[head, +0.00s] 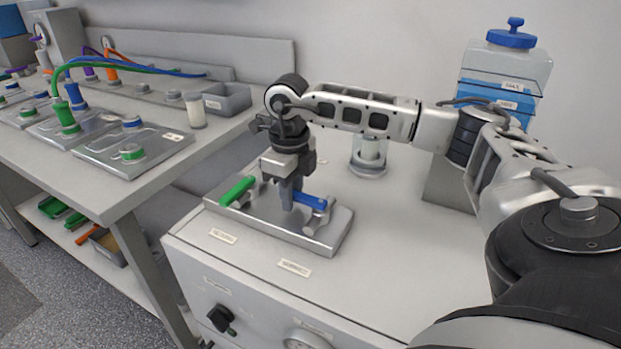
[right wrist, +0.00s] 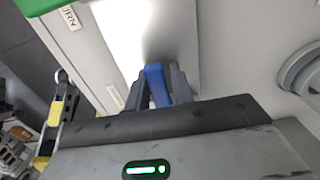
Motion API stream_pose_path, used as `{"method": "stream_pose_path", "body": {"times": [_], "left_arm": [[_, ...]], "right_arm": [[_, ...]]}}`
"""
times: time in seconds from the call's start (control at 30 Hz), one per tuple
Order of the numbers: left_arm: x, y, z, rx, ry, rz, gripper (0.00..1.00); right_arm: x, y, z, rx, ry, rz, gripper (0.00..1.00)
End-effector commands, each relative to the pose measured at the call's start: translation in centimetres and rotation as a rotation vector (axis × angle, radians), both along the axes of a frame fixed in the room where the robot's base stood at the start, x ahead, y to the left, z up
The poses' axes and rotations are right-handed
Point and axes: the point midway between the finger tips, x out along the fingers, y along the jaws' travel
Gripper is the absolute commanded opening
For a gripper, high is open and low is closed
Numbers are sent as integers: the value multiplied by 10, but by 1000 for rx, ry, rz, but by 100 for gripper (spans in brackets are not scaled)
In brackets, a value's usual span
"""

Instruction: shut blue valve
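The blue valve handle (head: 312,201) is on the right part of a metal valve plate (head: 285,232) on the light bench top. It lies roughly along the plate's long side. The green valve handle (head: 237,191) on the left part lies across the plate. My right gripper (head: 290,205) points down at the left end of the blue handle. In the right wrist view, the blue handle (right wrist: 157,85) stands between the two fingertips (right wrist: 158,88), which look tight against both its sides. The handle's end nearest the gripper is partly hidden. My left gripper is not in view.
A glass-topped fitting (head: 369,158) stands behind the plate. Blue containers (head: 500,85) stand at the back right. A side table on the left holds metal plates (head: 130,150) with coloured connectors and a grey bin (head: 226,99). The bench top right of the plate is clear.

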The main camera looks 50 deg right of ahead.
Motion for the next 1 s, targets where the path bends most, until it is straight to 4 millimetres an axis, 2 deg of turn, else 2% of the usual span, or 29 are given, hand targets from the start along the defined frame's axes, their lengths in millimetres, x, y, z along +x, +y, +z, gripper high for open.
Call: {"method": "stream_pose_path", "body": {"times": [0.03,0.07,0.1,0.37,0.6,1.0], "left_arm": [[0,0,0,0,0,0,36],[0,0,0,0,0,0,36],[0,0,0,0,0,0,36],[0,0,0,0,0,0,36],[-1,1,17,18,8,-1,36],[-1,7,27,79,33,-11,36]], "right_arm": [[0,-2,1,-4,-2,-3,21],[0,-2,1,-4,-2,-3,29],[0,-2,1,-4,-2,-3,32],[0,-1,0,-2,-2,-2,32],[0,-2,29,-2,-1,-2,32],[1,-4,75,-1,0,-1,32]]}}
